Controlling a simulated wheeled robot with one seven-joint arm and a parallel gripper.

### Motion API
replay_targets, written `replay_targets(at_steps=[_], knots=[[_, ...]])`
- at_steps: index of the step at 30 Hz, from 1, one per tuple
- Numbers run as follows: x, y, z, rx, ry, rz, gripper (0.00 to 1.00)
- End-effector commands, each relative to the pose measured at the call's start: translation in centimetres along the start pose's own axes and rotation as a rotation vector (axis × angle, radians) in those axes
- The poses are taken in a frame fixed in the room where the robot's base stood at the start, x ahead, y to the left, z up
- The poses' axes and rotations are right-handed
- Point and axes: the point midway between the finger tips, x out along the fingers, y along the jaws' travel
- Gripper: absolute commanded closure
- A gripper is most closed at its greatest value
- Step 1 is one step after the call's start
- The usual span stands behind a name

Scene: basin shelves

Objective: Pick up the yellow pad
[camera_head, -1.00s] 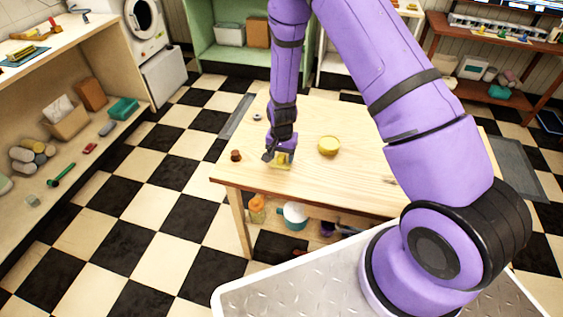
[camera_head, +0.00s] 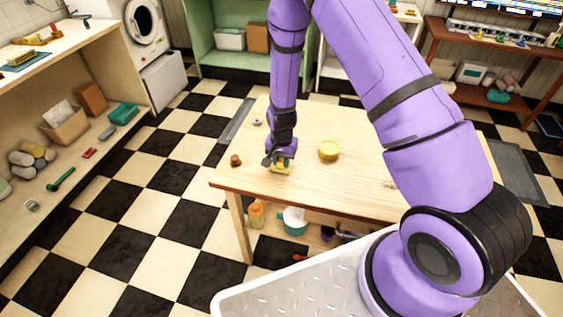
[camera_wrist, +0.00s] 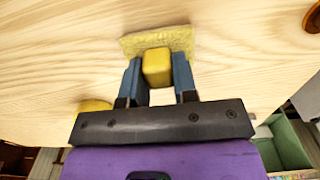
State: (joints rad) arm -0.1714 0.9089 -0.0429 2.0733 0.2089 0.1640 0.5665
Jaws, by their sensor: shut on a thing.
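The yellow pad (camera_head: 281,169) is at the near left part of the wooden table (camera_head: 340,183), under my gripper (camera_head: 280,161). In the wrist view the pad (camera_wrist: 170,41) is a flat, rough yellow slab with a smooth yellow block (camera_wrist: 157,67) on it. My gripper's two blue-grey fingers (camera_wrist: 158,80) stand on either side of that block and are shut on it. The fingers hide part of the pad in the head view. I cannot tell whether the pad touches the table top or is slightly above it.
A round yellow thing (camera_head: 328,150) stands right of my gripper. A small brown thing (camera_head: 235,160) is to its left, and a small grey thing (camera_head: 257,121) lies farther back. Under the table are an orange bottle (camera_head: 257,213) and a teal-and-white pot (camera_head: 294,220).

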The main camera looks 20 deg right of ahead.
Motion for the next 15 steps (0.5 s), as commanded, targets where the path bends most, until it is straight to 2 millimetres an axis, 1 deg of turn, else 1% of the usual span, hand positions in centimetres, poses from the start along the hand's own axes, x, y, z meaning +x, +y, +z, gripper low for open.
replay_targets(at_steps=[5,8,11,15], knots=[[-1.7,0.0,-0.1,0.000,0.003,-0.002,1.00],[-3.1,0.0,0.0,-0.001,0.002,-0.002,1.00],[-3.2,1.2,1.6,0.000,-0.002,0.001,1.00],[-3.5,3.2,4.4,0.000,-0.002,0.001,1.00]])
